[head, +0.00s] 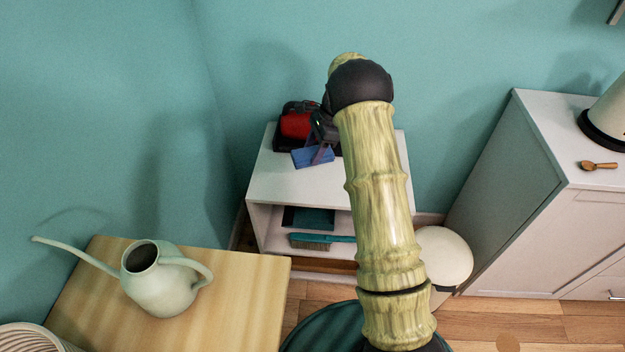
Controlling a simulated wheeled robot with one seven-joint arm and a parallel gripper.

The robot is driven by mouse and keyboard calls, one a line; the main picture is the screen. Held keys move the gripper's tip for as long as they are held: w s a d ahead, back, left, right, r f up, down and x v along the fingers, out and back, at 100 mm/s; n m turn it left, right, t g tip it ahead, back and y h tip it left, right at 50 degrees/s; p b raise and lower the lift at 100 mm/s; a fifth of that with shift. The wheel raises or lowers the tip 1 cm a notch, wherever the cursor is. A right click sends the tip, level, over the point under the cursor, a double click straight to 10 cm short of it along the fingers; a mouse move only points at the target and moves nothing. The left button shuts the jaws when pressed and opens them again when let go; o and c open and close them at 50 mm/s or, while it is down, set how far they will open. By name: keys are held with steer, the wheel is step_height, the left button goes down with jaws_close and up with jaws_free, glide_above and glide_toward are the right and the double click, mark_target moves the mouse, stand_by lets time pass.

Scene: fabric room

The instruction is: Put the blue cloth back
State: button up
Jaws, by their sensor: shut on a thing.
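The blue cloth (312,157) is a small folded blue piece at the top of the white shelf unit (283,185). My gripper (322,151) is shut on it, with the fingers coming down from the dark wrist. Whether the cloth touches the shelf top or hangs just above it I cannot tell. My arm hides the right part of the shelf top. A dark holder with a red item (296,125) stands right behind the cloth.
A teal dustpan (309,217) and a brush (322,239) lie on the lower shelf. A wooden table with a green watering can (163,284) is at the left. A white cabinet (545,200) with a wooden scoop (597,165) is at the right. A round white object (445,256) stands beside the shelf.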

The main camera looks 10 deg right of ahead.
steer(key=shift+s, duration=0.2)
steer(key=shift+s+a+f, duration=0.1)
steer(key=shift+f, duration=0.1)
step_height(320, 180, down, 6)
steer(key=shift+r+b, duration=0.1)
steer(key=shift+b, duration=0.35)
steer(key=shift+f, duration=1.85)
steer(key=o, duration=1)
steer(key=shift+f, duration=0.15)
steer(key=shift+o, duration=0.2)
